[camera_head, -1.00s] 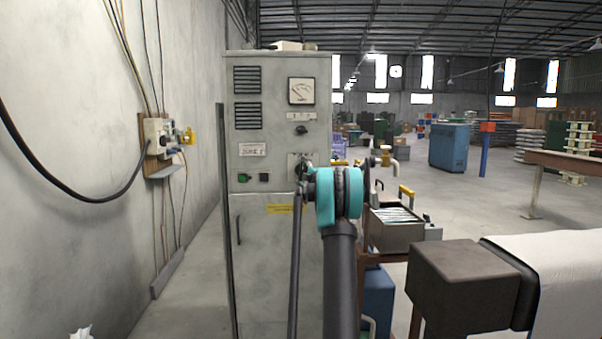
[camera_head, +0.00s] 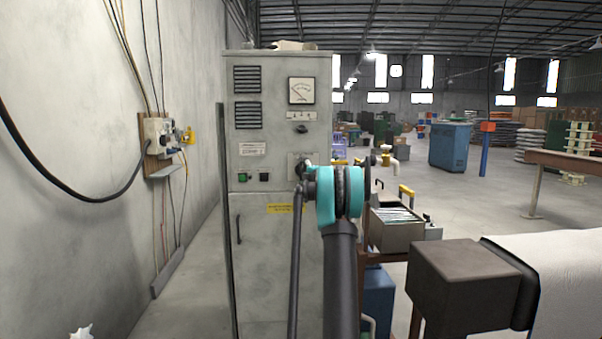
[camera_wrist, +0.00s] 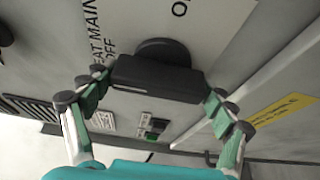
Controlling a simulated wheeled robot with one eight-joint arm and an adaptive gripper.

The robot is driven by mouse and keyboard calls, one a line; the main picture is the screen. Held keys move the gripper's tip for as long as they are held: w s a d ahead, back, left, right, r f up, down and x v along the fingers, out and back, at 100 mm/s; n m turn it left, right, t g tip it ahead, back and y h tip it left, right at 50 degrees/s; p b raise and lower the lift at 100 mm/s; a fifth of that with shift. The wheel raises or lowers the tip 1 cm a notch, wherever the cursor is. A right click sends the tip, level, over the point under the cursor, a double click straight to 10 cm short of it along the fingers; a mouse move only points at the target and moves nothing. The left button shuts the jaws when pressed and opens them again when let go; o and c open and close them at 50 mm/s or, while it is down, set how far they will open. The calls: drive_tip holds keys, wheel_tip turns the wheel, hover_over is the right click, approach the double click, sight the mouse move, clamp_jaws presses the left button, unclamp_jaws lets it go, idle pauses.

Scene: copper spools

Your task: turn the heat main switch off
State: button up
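The heat main switch (camera_wrist: 158,78) is a black rotary knob with a bar handle on the grey cabinet's front. In the wrist view, "HEAT MAIN" and "OFF" are printed to its left, and part of an "O" label shows at the upper right. The bar lies across the picture, slightly tilted. My gripper (camera_wrist: 157,88) has one green-padded finger at each end of the bar. The fingertips appear to touch the bar ends, so it looks shut on the handle. In the head view, my arm and gripper (camera_head: 306,172) hide most of the switch.
The grey cabinet (camera_head: 280,225) also carries a meter (camera_head: 301,91), a small knob (camera_head: 302,129) and two small buttons (camera_head: 253,178). A concrete wall with a cabled box (camera_head: 157,140) stands at left. A cart with a grey bin (camera_head: 395,232) stands right of my arm.

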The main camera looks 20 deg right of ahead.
drive_tip(key=shift+o, duration=1.2)
drive_tip(key=s+d, duration=0.1)
drive_tip(key=s, duration=1.1)
drive_tip(key=shift+d, duration=0.2)
drive_tip(key=shift+r, duration=0.1)
drive_tip(key=s+a+f+m+g+h, duration=0.1)
drive_tip(key=s+a+f+m+h, duration=0.2)
drive_tip(key=s+m, duration=0.35)
drive_tip(key=s+a+m+g+h, duration=0.1)
drive_tip(key=s+a+m+h, duration=0.2)
drive_tip(key=s+m+h, duration=0.3)
drive_tip(key=s+a+f+m+g+y, duration=0.2)
drive_tip(key=s+a+f+g, duration=0.2)
drive_tip(key=s+a+f, duration=0.4)
drive_tip(key=s+a+f+m+g+y, duration=0.2)
drive_tip(key=s+a+f+g, duration=0.2)
drive_tip(key=s+a+f, duration=0.4)
drive_tip(key=s+a+f+m+g+y, duration=0.3)
drive_tip(key=s+a+f, duration=0.5)
drive_tip(key=s+f, duration=0.8)
drive_tip(key=s, duration=0.9)
drive_tip(key=shift+s+f+g, duration=0.35)
drive_tip(key=shift+s+g, duration=0.05)
